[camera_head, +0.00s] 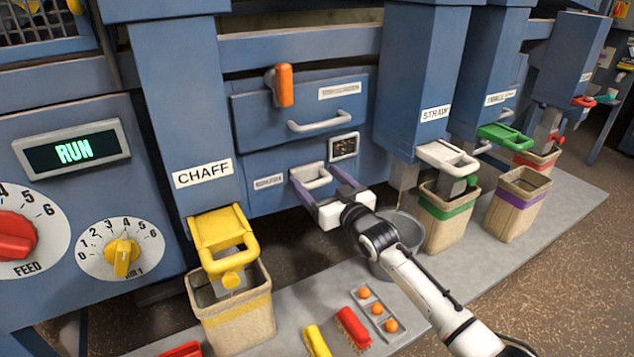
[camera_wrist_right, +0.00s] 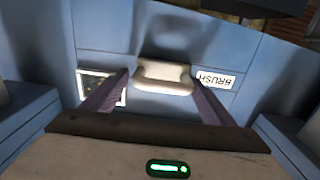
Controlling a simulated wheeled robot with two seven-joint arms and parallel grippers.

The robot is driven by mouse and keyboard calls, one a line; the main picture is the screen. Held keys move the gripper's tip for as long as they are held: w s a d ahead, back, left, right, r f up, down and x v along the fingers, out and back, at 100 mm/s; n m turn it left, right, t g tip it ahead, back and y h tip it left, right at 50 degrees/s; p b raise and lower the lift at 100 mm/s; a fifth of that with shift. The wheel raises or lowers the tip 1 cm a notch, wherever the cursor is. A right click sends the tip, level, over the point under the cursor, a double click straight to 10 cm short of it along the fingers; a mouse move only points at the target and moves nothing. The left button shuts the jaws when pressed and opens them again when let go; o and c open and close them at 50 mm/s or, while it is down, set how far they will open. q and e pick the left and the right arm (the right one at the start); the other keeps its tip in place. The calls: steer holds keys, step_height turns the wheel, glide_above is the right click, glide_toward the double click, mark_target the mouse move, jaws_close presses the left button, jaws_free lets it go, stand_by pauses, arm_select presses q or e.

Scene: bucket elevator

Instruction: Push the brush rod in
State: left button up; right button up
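The brush rod's pale handle (camera_head: 312,176) sits low on the blue machine front, between the CHAFF and STRAW chutes. It also shows in the right wrist view (camera_wrist_right: 163,78), left of a white label reading BRUSH (camera_wrist_right: 216,79). My right gripper (camera_head: 316,181) is at the handle with its purple fingers spread wide, one on each side. In the right wrist view the open fingers (camera_wrist_right: 158,88) show a gap to the handle on both sides. I see nothing held. How far the rod stands out is hard to tell. My left gripper is in neither view.
A drawer with a curved handle (camera_head: 318,122) and an orange lever (camera_head: 284,86) are above. A small dark window (camera_head: 344,147) is just right of the handle. A grey bucket (camera_head: 400,235) stands below, by my right arm. A yellow chute gate (camera_head: 222,238) is to the left.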

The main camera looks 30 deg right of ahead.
steer(key=shift+s+a+f, duration=0.1)
steer(key=shift+f, duration=0.05)
steer(key=shift+s, duration=0.25)
arm_select(q)
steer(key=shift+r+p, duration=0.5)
steer(key=shift+p, duration=0.3)
arm_select(e)
steer(key=s, duration=0.9)
steer(key=shift+s+d, duration=0.2)
steer(key=shift+s, duration=0.15)
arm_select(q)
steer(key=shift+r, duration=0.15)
